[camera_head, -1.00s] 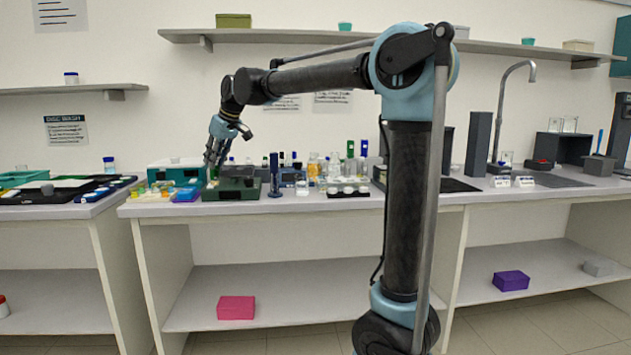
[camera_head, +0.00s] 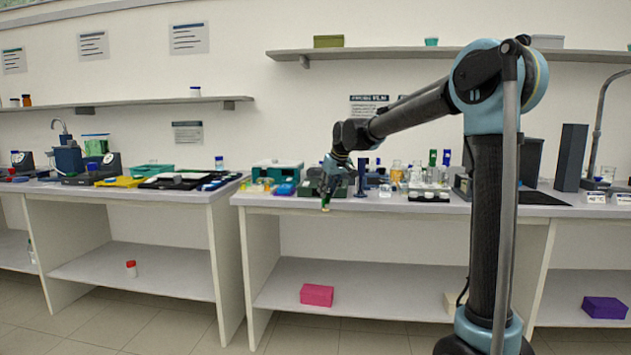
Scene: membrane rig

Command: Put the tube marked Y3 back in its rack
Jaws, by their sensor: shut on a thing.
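My gripper (camera_head: 328,190) is in front of the front edge of the middle bench, pointing down. It is shut on a small tube (camera_head: 325,207), which hangs below the fingers and looks green with a yellowish lower end. Any mark on the tube is too small to read. A dark green block-like holder (camera_head: 343,191) stands on the bench behind the gripper and is partly hidden by it. I cannot tell which of the holders on the bench is the rack for Y3.
A teal-and-white box (camera_head: 278,171) stands left of the gripper. Bottles and a dark tray of white-topped pots (camera_head: 429,196) stand to the right. The left bench (camera_head: 150,194) holds trays, across a narrow gap. A pink box (camera_head: 317,295) lies on the lower shelf.

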